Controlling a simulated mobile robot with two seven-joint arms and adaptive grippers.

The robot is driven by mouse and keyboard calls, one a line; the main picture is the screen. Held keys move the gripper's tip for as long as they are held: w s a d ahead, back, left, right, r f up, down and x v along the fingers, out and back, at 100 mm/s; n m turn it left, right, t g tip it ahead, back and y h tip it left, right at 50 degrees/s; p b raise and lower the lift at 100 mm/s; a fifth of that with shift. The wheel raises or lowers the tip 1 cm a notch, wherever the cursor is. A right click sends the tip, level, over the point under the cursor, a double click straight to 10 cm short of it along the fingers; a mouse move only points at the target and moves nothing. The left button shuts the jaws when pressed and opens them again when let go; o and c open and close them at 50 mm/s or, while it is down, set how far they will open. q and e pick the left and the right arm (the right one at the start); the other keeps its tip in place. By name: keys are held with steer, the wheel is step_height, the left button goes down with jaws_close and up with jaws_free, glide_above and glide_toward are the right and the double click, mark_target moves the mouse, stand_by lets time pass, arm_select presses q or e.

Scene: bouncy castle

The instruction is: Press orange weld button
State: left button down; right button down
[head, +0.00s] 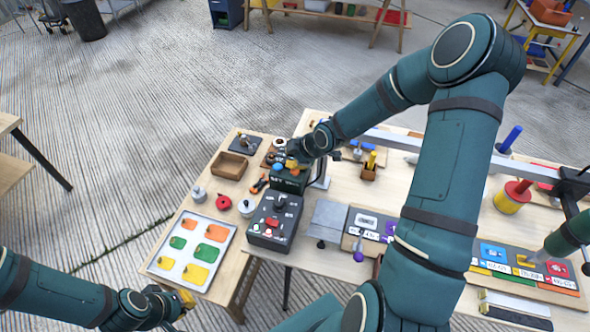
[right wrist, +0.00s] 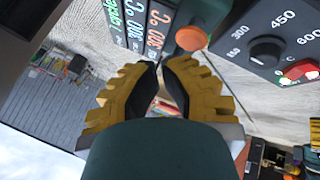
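In the right wrist view the round orange button (right wrist: 191,38) sits on a dark panel with lit digits. My right gripper (right wrist: 159,64) has yellow ribbed fingers with black pads. Its fingertips meet just below and left of the button, with nothing visible between them. Contact with the button cannot be told. In the head view my right gripper (head: 292,163) is over the dark device (head: 289,181) at the table's back left, and its wrist hides part of it. My left gripper (head: 184,300) is low at the left, beside the table; its opening is unclear.
A black control box (head: 275,219) with a knob and red switch stands in front of the device. A white tray (head: 205,225) of coloured pieces and a wooden box (head: 229,166) are to the left. A silver block (head: 329,218) and labelled boards are to the right.

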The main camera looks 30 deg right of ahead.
steer(key=shift+f, duration=0.1)
stand_by(0.5)
steer(key=shift+f+b, duration=0.35)
steer(key=shift+f+b, duration=0.65)
steer(key=shift+f, duration=0.15)
stand_by(0.9)
steer(key=shift+r, duration=0.1)
steer(key=shift+r+p, duration=1.1)
steer(key=shift+r, duration=0.1)
step_height(320, 180, up, 5)
steer(key=p, duration=0.4)
